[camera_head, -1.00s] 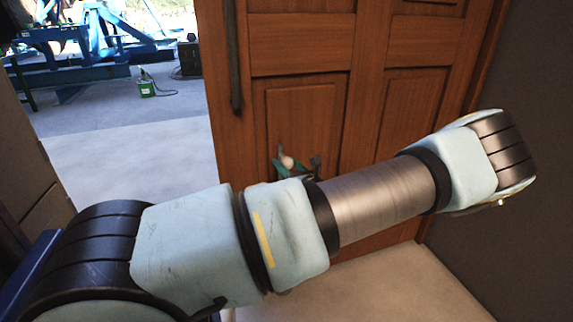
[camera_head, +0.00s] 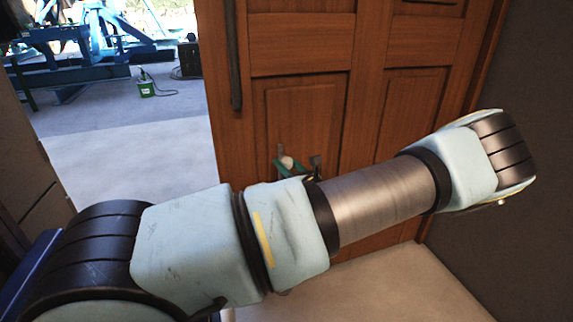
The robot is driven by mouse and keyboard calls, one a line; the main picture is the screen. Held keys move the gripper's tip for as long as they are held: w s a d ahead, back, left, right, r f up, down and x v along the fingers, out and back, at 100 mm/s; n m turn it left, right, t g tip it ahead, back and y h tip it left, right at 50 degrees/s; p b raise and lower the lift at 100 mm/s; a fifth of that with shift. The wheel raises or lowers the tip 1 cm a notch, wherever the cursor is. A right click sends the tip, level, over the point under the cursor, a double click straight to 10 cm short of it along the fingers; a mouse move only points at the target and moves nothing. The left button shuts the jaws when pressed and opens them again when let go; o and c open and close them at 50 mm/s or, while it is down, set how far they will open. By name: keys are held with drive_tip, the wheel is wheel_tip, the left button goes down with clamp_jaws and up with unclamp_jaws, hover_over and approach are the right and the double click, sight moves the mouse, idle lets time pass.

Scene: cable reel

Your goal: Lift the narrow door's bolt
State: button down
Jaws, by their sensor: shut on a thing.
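The brown panelled wooden door (camera_head: 300,115) stands in the middle and right of the view. Low on its face, a small pale rounded knob of the bolt (camera_head: 288,162) shows, with greenish and dark parts close around it. My gripper (camera_head: 297,167) is at this knob, small and mostly hidden behind my arm, and it is shut on the bolt. The lower part of the bolt and the exact grip are hidden by my arm.
A long dark vertical bar (camera_head: 235,60) runs along the door's left part. Left of it is an open gap to a grey floor (camera_head: 120,150), with blue machinery (camera_head: 70,60) and a green box (camera_head: 147,88) beyond. A dark wall (camera_head: 530,240) closes the right side.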

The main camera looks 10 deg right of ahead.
sight(288, 159)
wheel_tip(288, 159, up, 8)
drive_tip(key=p, duration=0.6)
drive_tip(key=shift+f, duration=0.2)
drive_tip(key=shift+w, duration=0.1)
drive_tip(key=c, duration=0.7)
unclamp_jaws()
drive_tip(key=shift+r, duration=0.1)
drive_tip(key=o, duration=0.4)
drive_tip(key=shift+s+d+f, duration=0.2)
drive_tip(key=shift+s, duration=0.3)
drive_tip(key=b+v, duration=0.1)
drive_tip(key=v, duration=0.9)
drive_tip(key=shift+a, duration=0.1)
